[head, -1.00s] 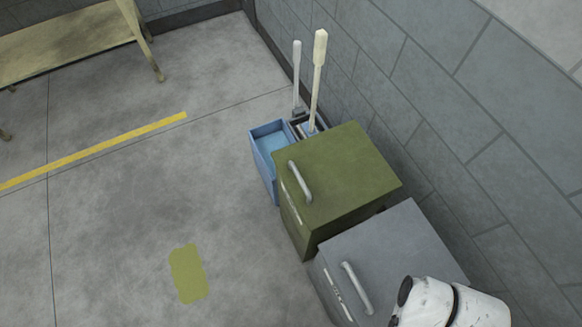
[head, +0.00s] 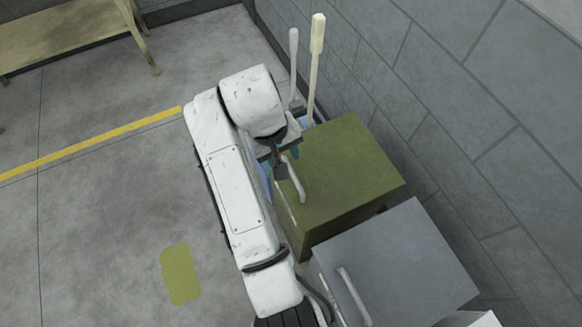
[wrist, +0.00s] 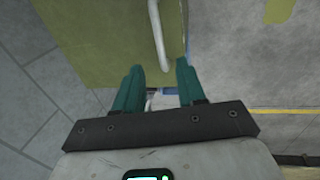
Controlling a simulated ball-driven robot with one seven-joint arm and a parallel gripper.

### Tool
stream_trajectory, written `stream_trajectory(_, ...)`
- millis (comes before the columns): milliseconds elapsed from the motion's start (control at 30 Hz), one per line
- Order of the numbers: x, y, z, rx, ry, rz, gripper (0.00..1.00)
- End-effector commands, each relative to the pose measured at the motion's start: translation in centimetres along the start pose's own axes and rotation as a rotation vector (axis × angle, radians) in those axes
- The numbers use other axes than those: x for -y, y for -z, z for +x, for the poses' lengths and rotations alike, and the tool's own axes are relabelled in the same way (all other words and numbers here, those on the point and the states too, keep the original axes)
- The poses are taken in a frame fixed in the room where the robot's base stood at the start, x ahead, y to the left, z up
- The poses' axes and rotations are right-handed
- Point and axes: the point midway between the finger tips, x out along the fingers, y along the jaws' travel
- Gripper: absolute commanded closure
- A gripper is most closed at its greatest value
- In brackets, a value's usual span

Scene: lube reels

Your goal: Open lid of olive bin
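The olive bin (head: 345,170) stands against the wall, its lid down and flat. A pale curved bar handle (head: 297,180) sits along the front edge of its top. My gripper (head: 284,165) is at the far end of this handle, partly hidden by my arm in the head view. In the wrist view my gripper (wrist: 160,68) shows two teal fingers spread apart. The end of the handle (wrist: 160,40) appears between and just beyond the fingertips; whether it touches them I cannot tell. The olive lid (wrist: 100,30) also shows there.
A grey bin (head: 400,260) with a similar handle stands beside the olive one, nearer me. Behind are a blue container (head: 262,172), mostly hidden, and two upright pale handles (head: 316,60). The block wall (head: 450,120) bounds the right; open floor lies left.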

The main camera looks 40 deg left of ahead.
Motion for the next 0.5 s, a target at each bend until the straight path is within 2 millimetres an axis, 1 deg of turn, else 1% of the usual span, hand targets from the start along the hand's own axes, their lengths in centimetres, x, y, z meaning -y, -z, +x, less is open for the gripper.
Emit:
stream_trajectory(33,0.0,-0.2,1.0,0.006,0.001,0.000,0.60)
stream_trajectory(300,0.0,-0.1,5.9,0.004,0.001,0.000,0.60)
stream_trajectory(400,0.0,-0.1,7.2,0.002,0.001,0.001,0.60)
stream_trajectory(500,0.0,-0.1,8.2,0.001,0.001,0.001,0.60)
